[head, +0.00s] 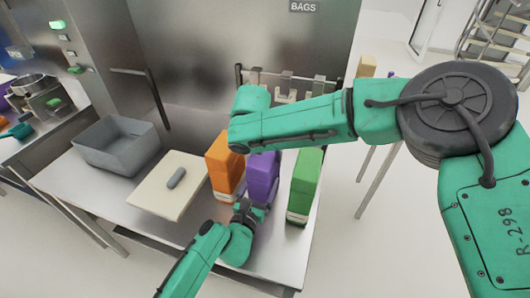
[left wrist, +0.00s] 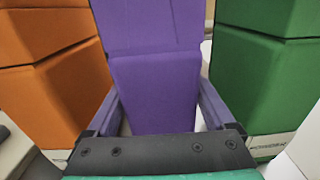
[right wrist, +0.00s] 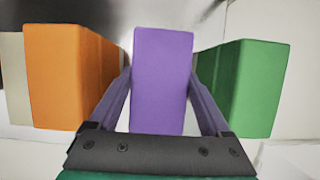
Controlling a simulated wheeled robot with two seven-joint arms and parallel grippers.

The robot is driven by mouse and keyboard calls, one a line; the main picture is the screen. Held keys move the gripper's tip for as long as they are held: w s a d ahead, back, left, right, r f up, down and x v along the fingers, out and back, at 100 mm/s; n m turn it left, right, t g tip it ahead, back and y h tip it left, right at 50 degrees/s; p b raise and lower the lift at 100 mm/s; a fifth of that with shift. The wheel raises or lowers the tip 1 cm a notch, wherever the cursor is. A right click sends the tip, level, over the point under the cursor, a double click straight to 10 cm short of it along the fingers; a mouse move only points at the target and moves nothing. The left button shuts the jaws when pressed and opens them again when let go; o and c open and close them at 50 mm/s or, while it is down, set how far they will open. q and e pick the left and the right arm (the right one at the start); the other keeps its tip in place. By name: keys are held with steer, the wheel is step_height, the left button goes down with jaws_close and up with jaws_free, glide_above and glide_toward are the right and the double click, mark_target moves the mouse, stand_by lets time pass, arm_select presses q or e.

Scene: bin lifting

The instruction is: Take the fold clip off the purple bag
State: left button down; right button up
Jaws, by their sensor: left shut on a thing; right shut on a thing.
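The purple bag (head: 262,178) stands upright on the steel table between an orange and a green bag. My left gripper (head: 251,207) is at its lower front; in the left wrist view its fingers are shut on both sides of the purple bag (left wrist: 155,92). My right gripper (right wrist: 163,85) is shut on the upper part of the purple bag (right wrist: 163,70), seen from above. In the head view it is mostly hidden behind my right forearm, as is the bag's top. I cannot make out a clip on the bag. A small grey clip-like object (head: 176,178) lies on the cream board.
The orange bag (head: 225,165) and the green bag (head: 304,186) stand close on either side. The cream board (head: 155,195) and an open grey bin (head: 115,143) are to the left. A rack (head: 290,78) stands behind the bags. The table's front strip is mostly clear.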

mark_target(265, 152)
steer(key=shift+r, duration=0.2)
steer(key=shift+r, duration=0.9)
steer(key=shift+r, duration=0.1)
step_height(265, 152, up, 4)
steer(key=shift+f, duration=0.1)
arm_select(q)
jaws_free()
